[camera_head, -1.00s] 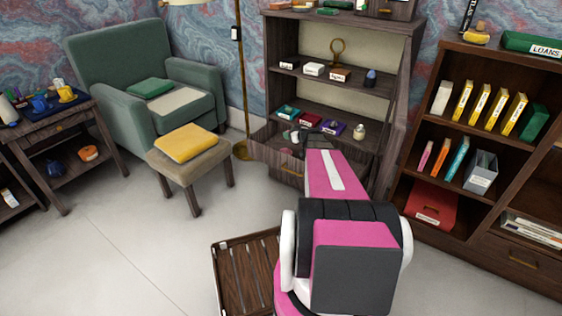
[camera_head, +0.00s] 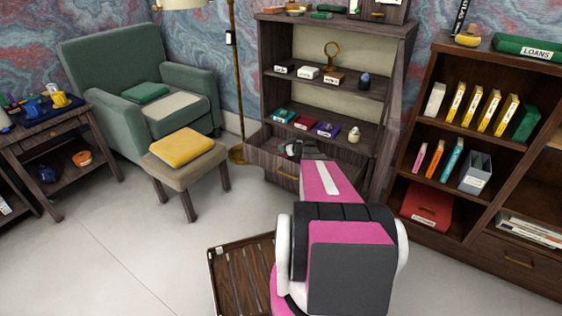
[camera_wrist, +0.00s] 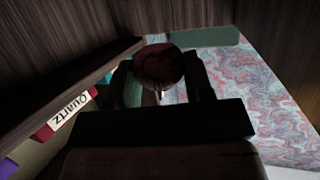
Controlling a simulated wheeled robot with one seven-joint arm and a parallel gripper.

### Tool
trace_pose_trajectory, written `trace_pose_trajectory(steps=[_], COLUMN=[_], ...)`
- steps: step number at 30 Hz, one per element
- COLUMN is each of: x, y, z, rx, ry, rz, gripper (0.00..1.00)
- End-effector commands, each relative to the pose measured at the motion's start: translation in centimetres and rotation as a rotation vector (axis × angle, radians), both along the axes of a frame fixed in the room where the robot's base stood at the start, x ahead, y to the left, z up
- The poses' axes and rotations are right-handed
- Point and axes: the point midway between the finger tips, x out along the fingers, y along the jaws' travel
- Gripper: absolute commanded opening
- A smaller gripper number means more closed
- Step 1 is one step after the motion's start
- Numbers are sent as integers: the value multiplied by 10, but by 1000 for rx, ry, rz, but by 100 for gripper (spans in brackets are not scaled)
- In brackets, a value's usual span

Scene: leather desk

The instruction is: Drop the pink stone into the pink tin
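In the wrist view a dark reddish round stone (camera_wrist: 158,65) shows between the fingers of my gripper (camera_wrist: 160,75). It is in deep shadow, so I cannot tell whether it is pink or whether both fingers touch it. In the head view my gripper (camera_head: 293,150) is low at the open drawer (camera_head: 272,165) of the middle cabinet, partly hidden by my arm. A red tin labelled QUARTZ shows at the left of the wrist view (camera_wrist: 42,132) and on the lower shelf in the head view (camera_head: 304,122). I cannot make out a clearly pink tin.
The drawer has a marbled lining (camera_wrist: 245,75) and a green item (camera_wrist: 205,37) at its far side. A teal tin (camera_head: 283,116) and a purple tin (camera_head: 327,129) stand beside the red one. The shelf edge (camera_wrist: 70,90) is close to my gripper's left.

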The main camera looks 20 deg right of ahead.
Motion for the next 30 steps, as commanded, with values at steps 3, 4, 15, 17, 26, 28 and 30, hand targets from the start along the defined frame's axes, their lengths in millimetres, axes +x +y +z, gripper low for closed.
trace_pose_trajectory(steps=[3, 4, 15, 17, 26, 28, 30], x=[0, 0, -5, -10, -49, -57, -63], y=[0, 0, -2, -4, -19, -23, -25], z=[0, 0, 2, 4, 20, 23, 25], rx=[0, 0, -1, -1, 0, 1, 1], ry=[0, 0, 1, 1, 0, 0, 0], rz=[0, 0, -1, -1, -2, -1, 0], gripper=[77, 77, 77, 77, 77, 77, 77])
